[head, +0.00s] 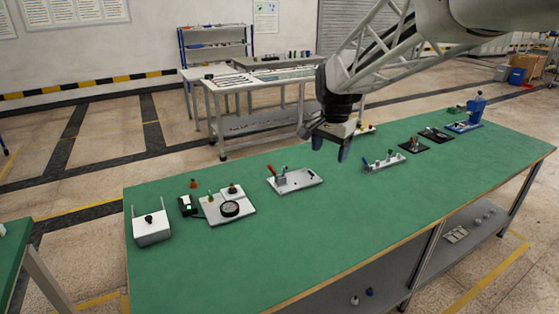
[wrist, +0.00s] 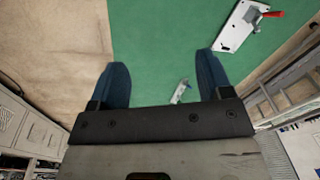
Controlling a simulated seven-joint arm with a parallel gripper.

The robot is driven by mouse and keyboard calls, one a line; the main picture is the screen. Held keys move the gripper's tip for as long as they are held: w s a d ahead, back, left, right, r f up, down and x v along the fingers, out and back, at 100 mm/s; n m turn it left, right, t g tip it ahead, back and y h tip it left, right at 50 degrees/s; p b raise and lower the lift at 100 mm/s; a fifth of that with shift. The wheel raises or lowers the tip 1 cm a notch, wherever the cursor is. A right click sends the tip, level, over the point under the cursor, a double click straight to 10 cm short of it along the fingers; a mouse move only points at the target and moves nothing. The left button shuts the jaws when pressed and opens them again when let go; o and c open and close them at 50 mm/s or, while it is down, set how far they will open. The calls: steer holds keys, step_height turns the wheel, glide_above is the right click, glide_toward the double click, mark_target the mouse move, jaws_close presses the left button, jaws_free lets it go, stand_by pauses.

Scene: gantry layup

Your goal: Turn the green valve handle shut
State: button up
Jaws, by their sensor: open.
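My gripper (head: 330,147) hangs above the green workbench (head: 330,215), near its back edge. Its two blue fingers are apart with nothing between them, as the wrist view (wrist: 162,72) also shows. I cannot make out a green valve handle for certain. A small green item (head: 455,110) sits at the bench's far right end, too small to identify.
At the right are dark plates (head: 436,134) and a blue device (head: 469,115). The bench's front middle is clear.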

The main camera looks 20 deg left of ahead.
steer(key=w+a+f+m, duration=0.1)
steer(key=w+a+f, duration=0.15)
steer(key=a, duration=0.35)
steer(key=w+a+f, duration=0.2)
steer(key=w+a, duration=0.2)
steer(key=a, duration=0.1)
steer(key=m+g, duration=0.1)
steer(key=m, duration=0.2)
glide_above(210, 194)
step_height(210, 194, down, 20)
steer(key=shift+w+a+r, duration=0.15)
steer(key=shift+r, duration=0.05)
steer(key=shift+f, duration=3.9)
